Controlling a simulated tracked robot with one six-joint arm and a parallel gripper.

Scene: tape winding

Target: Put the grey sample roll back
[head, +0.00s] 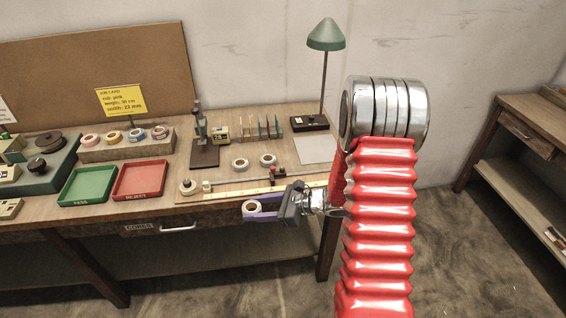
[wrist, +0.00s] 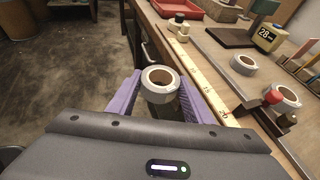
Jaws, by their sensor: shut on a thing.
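My gripper (head: 252,208) has purple fingers, shut on a pale grey roll with a tan core, the grey sample roll (wrist: 160,78). It holds the roll in front of the workbench's front edge, near the measuring board (head: 222,195). In the wrist view the roll sits between both fingers (wrist: 158,95), its round opening facing up toward the camera. Two similar pale rolls, one on the left (head: 240,163) and one on the right (head: 267,160), lie on the bench behind the board. A wooden rack (head: 122,153) at the back left holds several rolls of different colours.
A green tray (head: 87,185) and a red tray (head: 140,180) stand left of the board. A dark-based stand (head: 205,153), small yellow display (head: 220,134), upright coloured pieces (head: 270,127) and green lamp (head: 326,35) stand behind. Floor in front of the bench is clear.

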